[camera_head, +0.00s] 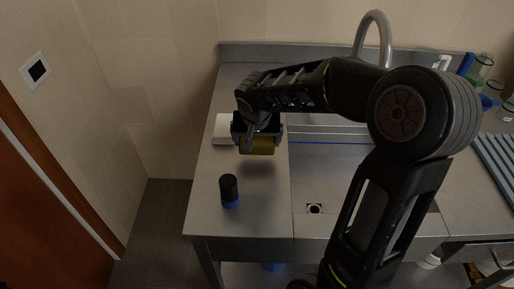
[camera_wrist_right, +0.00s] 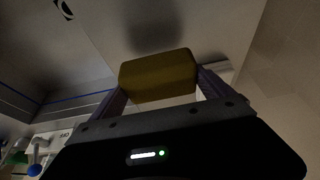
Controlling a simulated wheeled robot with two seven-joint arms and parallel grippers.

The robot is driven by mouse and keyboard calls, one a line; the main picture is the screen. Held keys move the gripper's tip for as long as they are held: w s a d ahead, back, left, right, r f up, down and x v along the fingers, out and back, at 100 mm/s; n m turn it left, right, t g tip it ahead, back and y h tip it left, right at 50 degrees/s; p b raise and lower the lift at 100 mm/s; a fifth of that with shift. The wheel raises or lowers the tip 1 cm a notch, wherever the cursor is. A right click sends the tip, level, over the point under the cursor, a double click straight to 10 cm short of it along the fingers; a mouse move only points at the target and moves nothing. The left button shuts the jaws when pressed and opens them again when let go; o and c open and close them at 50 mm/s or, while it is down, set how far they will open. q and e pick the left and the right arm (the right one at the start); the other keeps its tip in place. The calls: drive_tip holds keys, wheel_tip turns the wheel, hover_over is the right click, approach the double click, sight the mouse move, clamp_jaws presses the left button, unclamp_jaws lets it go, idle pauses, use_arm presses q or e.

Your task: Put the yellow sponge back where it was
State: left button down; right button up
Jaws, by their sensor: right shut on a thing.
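The yellow sponge (camera_head: 258,146) is between the fingers of my right gripper (camera_head: 257,140), over the left part of the steel counter. In the right wrist view the sponge (camera_wrist_right: 158,76) is gripped at both ends by the two fingers. A dark shadow lies on the counter beyond it, so it appears held above the surface. My left gripper is in neither view.
A black and blue cylinder (camera_head: 229,191) stands on the counter (camera_head: 262,215) near its front left. A white object (camera_head: 222,128) lies behind the right gripper. The faucet (camera_head: 386,35) rises at the back. Bottles and jars (camera_head: 481,70) stand at the right.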

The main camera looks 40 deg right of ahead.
sight(257, 148)
drive_tip(key=shift+f, duration=0.1)
drive_tip(key=shift+f, duration=1.75)
drive_tip(key=shift+f, duration=0.2)
drive_tip(key=o, duration=1.2)
drive_tip(key=shift+r, duration=0.1)
drive_tip(key=shift+r, duration=0.25)
drive_tip(key=v, duration=1.1)
drive_tip(key=shift+s+a+r+b, duration=0.15)
drive_tip(key=shift+r+b, duration=0.2)
